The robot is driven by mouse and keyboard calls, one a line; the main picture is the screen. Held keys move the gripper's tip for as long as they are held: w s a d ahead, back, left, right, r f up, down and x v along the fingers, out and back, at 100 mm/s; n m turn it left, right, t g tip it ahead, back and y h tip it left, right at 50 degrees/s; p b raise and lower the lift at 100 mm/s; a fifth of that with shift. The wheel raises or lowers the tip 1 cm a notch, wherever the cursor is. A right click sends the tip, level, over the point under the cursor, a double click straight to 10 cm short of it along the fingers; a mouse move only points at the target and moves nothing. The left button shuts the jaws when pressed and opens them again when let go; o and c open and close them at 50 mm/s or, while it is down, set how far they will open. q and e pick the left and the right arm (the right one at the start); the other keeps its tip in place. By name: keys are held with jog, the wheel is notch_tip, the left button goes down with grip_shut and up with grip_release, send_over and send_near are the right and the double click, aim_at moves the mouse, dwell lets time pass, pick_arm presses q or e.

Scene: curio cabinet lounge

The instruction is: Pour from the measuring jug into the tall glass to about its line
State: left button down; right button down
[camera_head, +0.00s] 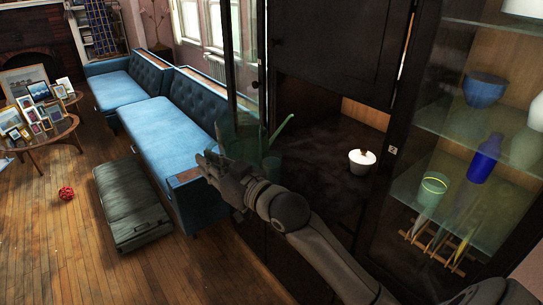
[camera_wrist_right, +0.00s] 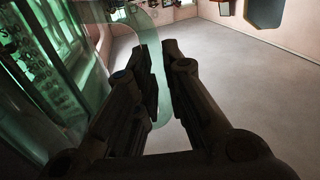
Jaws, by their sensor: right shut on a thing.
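The measuring jug (camera_head: 246,146) looks like a green see-through vessel at the tall dark cabinet's left edge in the head view. My right gripper (camera_head: 212,166) is beside it. In the right wrist view, my right gripper (camera_wrist_right: 160,82) is shut on a pale green strip that looks like the jug's handle, with the green jug wall (camera_wrist_right: 60,60) to the left. I cannot tell the liquid level. My left gripper is not in view.
The cabinet's glass shelf (camera_head: 450,205) holds a dark blue vase (camera_head: 485,158); a blue bowl (camera_head: 485,90) is above. A white pot (camera_head: 362,161) sits in the dark recess. A blue sofa (camera_head: 175,120) and a green case (camera_head: 130,203) stand left. Floor is open at front left.

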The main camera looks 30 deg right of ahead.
jog(key=s+a+p, duration=0.2)
jog(key=s+a, duration=0.1)
jog(key=s, duration=0.8)
jog(key=shift+a+r, duration=0.2)
jog(key=shift+a, duration=0.1)
dwell(1.2)
dwell(0.6)
